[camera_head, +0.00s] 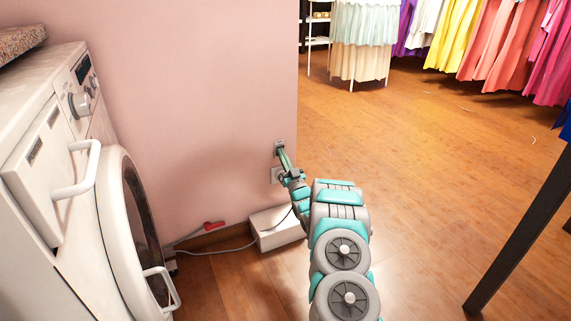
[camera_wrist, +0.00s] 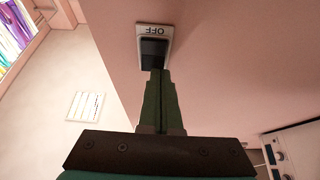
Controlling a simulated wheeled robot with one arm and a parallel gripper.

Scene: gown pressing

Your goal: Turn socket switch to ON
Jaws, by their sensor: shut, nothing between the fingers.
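The socket switch (camera_head: 279,144) is a small plate on the pink wall near its right-hand corner. In the wrist view the switch (camera_wrist: 154,48) has a black rocker and a white label reading OFF, seen upside down. My gripper (camera_head: 282,153) reaches the wall with its fingers together. In the wrist view my gripper (camera_wrist: 157,73) has its closed green fingertips at the edge of the black rocker, and they hide part of it. I cannot tell whether they touch it. A second plate (camera_head: 275,175) is on the wall just below, partly behind my gripper.
A white washing machine (camera_head: 70,160) stands at the left. A dark post (camera_head: 520,235) stands at the right. The wooden floor between is clear.

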